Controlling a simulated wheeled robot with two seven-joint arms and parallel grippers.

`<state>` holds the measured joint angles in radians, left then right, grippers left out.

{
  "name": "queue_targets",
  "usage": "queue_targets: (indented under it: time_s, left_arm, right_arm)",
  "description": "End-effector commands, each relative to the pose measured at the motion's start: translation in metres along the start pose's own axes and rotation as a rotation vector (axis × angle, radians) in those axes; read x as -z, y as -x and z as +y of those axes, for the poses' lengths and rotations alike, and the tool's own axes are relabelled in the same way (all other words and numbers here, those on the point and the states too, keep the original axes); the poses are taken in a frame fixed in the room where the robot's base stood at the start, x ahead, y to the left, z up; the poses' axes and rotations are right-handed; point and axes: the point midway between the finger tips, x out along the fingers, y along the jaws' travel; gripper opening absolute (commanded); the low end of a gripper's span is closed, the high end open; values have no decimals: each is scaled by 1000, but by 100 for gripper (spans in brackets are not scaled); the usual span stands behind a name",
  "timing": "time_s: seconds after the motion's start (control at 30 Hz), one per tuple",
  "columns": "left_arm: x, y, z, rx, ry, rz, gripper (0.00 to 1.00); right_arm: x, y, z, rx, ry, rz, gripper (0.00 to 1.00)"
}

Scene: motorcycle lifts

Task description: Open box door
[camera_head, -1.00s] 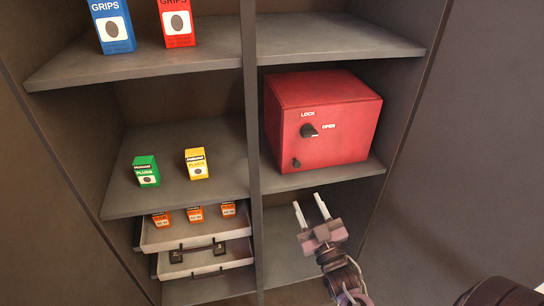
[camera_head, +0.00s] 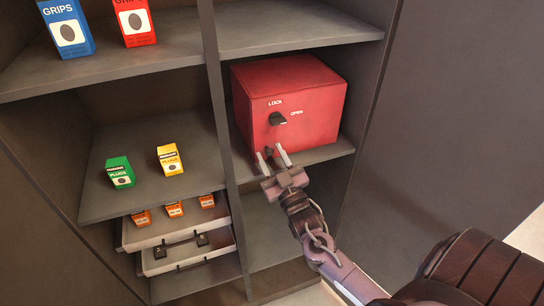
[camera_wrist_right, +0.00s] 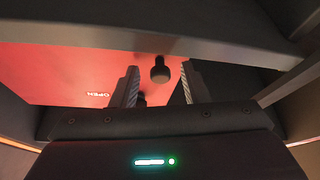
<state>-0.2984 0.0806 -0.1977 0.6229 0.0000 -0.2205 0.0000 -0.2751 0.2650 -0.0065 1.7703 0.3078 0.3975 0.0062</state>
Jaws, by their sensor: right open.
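The red box (camera_head: 312,108) stands on the middle right shelf, its front door shut. The door carries a dark turn knob (camera_head: 278,119) between the labels LOCK and OPEN, its tip toward OPEN. A small dark handle (camera_wrist_right: 160,70) sits low on the door; in the head view it is mostly hidden by my gripper. My right gripper (camera_head: 269,152) is open and empty, its fingers pointing at the door's lower left part. In the right wrist view the small handle shows between the two fingers, apparently not touched. My left gripper is not in view.
The shelf edge (camera_wrist_right: 205,49) runs close to the right fingers. A vertical divider (camera_head: 222,120) stands left of the box and the cabinet side wall right. Green (camera_head: 120,173) and yellow (camera_head: 170,159) boxes stand on the left shelf, above open drawers (camera_head: 185,255).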

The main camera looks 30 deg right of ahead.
Motion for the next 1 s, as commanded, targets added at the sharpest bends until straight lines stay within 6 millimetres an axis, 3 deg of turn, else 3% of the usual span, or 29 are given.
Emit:
queue_targets:
  time_s: [0.03, 0.33, 0.73, 1.0]
  left_arm:
    - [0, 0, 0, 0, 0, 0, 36]
    - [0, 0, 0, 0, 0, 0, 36]
    - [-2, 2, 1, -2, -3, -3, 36]
    - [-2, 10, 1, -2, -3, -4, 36]
  right_arm:
    - [0, 0, 0, 0, 0, 0, 40]
    - [0, 0, 0, 0, 0, 0, 0]
    - [2, 5, 1, 18, -5, 4, 0]
    - [11, 32, 9, 137, -51, 34, 0]
